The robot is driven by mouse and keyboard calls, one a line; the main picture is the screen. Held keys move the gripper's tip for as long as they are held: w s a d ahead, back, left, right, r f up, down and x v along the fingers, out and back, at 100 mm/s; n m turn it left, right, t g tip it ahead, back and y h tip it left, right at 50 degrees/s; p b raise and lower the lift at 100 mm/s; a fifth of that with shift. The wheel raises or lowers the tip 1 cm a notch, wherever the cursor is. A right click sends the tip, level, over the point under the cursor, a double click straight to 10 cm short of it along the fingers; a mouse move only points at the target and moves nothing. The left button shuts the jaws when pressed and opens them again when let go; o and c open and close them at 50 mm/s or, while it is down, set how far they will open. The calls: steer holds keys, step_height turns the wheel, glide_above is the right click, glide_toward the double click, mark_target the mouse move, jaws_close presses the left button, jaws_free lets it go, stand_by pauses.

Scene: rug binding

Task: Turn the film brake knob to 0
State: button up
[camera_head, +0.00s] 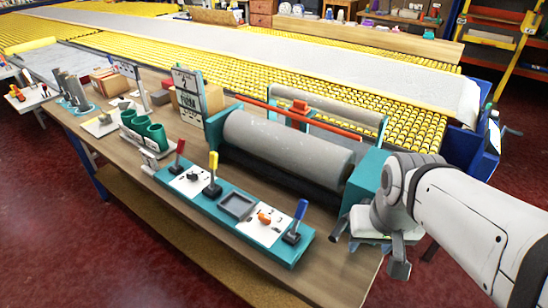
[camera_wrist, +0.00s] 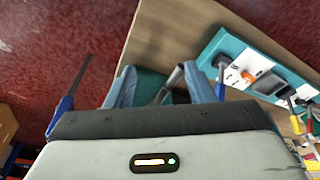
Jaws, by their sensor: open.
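A teal control panel (camera_head: 222,213) lies along the front edge of the wooden bench. An orange knob (camera_head: 265,217) sits on a white plate near its right end, beside a blue-handled lever (camera_head: 297,222). The plate's markings are too small to read. The orange knob also shows in the wrist view (camera_wrist: 248,77), right of my fingers. My gripper (camera_head: 372,248) is at the bench's right end, right of the panel and apart from the knob. In the wrist view my gripper (camera_wrist: 160,78) is open, its two fingers spread, with nothing seen held between them.
Yellow-handled (camera_head: 213,172) and red-handled (camera_head: 178,158) levers stand up on the panel's left part. A large grey roller (camera_head: 280,145) lies behind it. Green cups (camera_head: 150,133) and a film sign (camera_head: 188,92) stand further left. Red floor is open in front.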

steer(key=shift+o, duration=0.9)
steer(key=w+a+r+m+p, duration=0.1)
steer(key=w+a+p, duration=0.1)
steer(key=w, duration=0.4)
steer(key=shift+w+a+r+g, duration=0.2)
steer(key=shift+w+a+g, duration=0.2)
steer(key=shift+a, duration=0.3)
steer(key=m+g+p, duration=0.2)
steer(key=m+p, duration=0.3)
steer(key=p, duration=0.1)
glide_above(264, 216)
step_height(264, 216, down, 9)
steer(key=shift+r, duration=0.2)
step_height(264, 216, down, 8)
steer(key=shift+r+p, duration=0.15)
steer(key=shift+p, duration=0.15)
